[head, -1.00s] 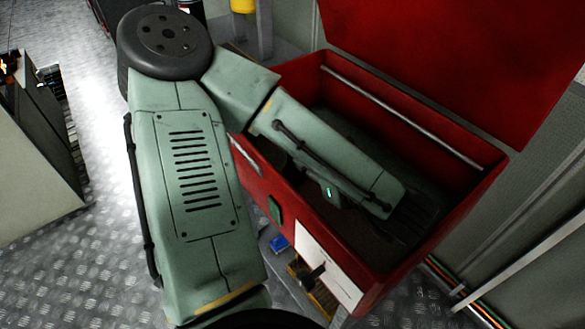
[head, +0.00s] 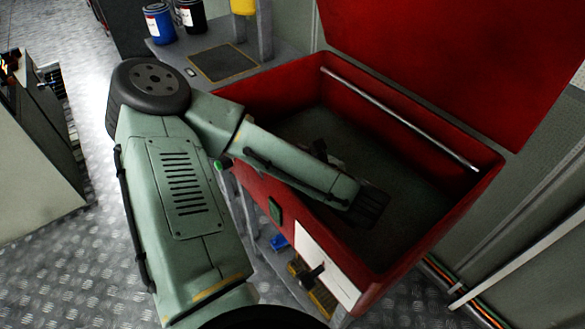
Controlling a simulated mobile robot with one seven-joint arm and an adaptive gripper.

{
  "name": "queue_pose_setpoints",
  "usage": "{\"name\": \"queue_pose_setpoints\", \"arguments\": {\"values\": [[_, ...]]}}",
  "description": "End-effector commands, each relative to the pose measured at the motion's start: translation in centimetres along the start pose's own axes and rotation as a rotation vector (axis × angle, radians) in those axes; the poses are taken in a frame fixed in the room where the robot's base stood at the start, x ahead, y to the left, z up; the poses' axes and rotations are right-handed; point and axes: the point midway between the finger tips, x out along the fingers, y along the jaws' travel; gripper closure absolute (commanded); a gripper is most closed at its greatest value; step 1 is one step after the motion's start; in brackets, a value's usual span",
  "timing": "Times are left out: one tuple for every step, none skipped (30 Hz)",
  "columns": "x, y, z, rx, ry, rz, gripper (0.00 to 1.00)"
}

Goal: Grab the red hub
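I see no red hub in this view. The open red bin (head: 262,207) has a dark floor, and my green arm reaches over its left wall into it. The far end of my arm is over the bin's front part. A dark slatted shape shows just past that end, and small dark parts show behind the forearm. I cannot make out the fingers of my gripper or whether they hold anything. The forearm hides part of the bin's inside.
The red lid (head: 440,60) stands open at the back. A metal rod (head: 400,119) runs along the bin's back wall. A grey bench (head: 187,50) at the back left holds a blue can (head: 159,24) and a black can (head: 191,15). A grey cabinet (head: 35,150) stands at the far left.

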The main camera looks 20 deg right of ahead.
Motion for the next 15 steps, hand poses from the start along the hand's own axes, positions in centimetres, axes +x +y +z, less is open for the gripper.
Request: {"name": "queue_pose_setpoints", "arguments": {"values": [[-0.01,0.0,0.0,0.0,0.0,0.0,0.65],[-0.02,0.0,0.0,0.0,0.0,0.0,0.65],[-0.02,-0.01,0.0,0.0,0.0,0.0,0.67],[-0.03,0.0,0.0,0.0,0.0,0.0,0.69],[-0.03,-0.01,0.0,0.0,0.0,0.0,0.71],[-0.04,-0.01,0.0,0.0,0.0,0.0,0.74],[-0.04,-0.01,0.0,0.0,0.0,0.0,0.76],[-0.04,-0.01,0.0,0.0,0.0,0.0,0.78],[-0.04,-0.01,0.0,0.0,0.0,0.0,0.8],[-0.05,-0.01,0.0,0.0,0.0,0.0,0.82],[-0.05,-0.01,0.01,0.0,0.0,0.0,0.84],[-0.05,-0.01,0.01,0.0,0.0,0.0,0.87],[-0.05,-0.01,0.01,0.0,0.0,0.0,0.89],[-0.05,-0.01,0.01,0.0,0.0,0.0,0.91],[-0.05,-0.01,0.01,0.0,0.0,0.0,0.94]]}}
